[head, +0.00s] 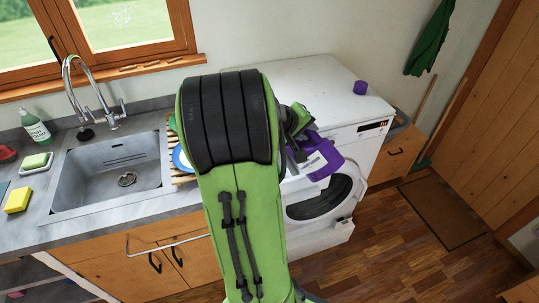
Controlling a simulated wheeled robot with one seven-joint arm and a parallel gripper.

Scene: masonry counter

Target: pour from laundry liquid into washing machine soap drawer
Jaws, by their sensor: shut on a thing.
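The laundry liquid is a purple bottle (328,160) with a pale label, held tilted in front of the upper front of the white washing machine (310,82). My gripper (303,149) is shut on the bottle; my green and black arm hides much of it. I cannot make out the bottle's mouth or any liquid.
The round machine door (322,200) is below the bottle. To the left are a sink (112,175), a tap (90,90), a soap bottle (35,125), a yellow sponge (17,200) and a blue-rimmed plate (181,160).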

